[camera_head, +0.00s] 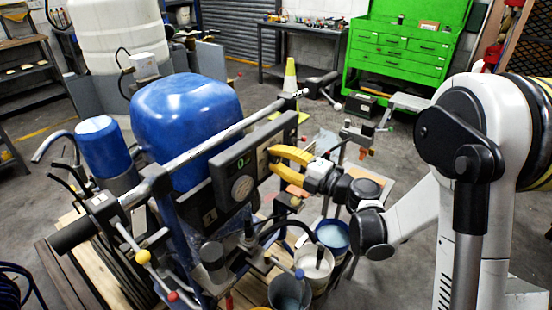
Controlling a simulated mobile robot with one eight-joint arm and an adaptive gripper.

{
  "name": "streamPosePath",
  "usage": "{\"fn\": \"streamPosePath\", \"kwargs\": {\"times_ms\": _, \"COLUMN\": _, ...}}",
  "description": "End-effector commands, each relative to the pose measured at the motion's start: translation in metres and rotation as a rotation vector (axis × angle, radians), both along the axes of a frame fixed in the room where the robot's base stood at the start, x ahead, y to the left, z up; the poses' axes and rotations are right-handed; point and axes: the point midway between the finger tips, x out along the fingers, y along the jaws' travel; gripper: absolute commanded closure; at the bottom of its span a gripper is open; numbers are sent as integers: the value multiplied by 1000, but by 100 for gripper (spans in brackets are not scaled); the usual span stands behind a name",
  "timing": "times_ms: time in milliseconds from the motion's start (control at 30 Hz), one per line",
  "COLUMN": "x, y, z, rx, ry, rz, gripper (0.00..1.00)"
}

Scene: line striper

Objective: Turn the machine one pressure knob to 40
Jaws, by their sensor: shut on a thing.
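Machine one is a line striper with a blue tank (187,115) and a dark control panel (222,180) on its side, marked with a 1 (210,215). A small display (243,161) on the panel shows a green 0, with any further digits hard to read. A round pale disc (242,188) sits below the display. My gripper (277,164), with yellow fingers, reaches the panel from the right, just right of the display. Its fingers are closed around the pressure knob at the panel face. The knob is largely hidden by the fingers, and its pointer cannot be read.
A long handlebar (215,143) crosses above the panel. Buckets (331,236) stand on the floor below my gripper, with hoses and levers around them. A green tool cabinet (403,50) and a yellow cone (290,85) stand behind. Open floor lies between machine and cabinet.

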Motion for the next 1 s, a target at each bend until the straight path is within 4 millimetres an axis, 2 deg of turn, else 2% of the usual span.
{"fn": "streamPosePath", "kwargs": {"times_ms": 1000, "x": 0, "y": 0, "z": -1, "rx": 448, "ry": 575, "rz": 0, "gripper": 100}}
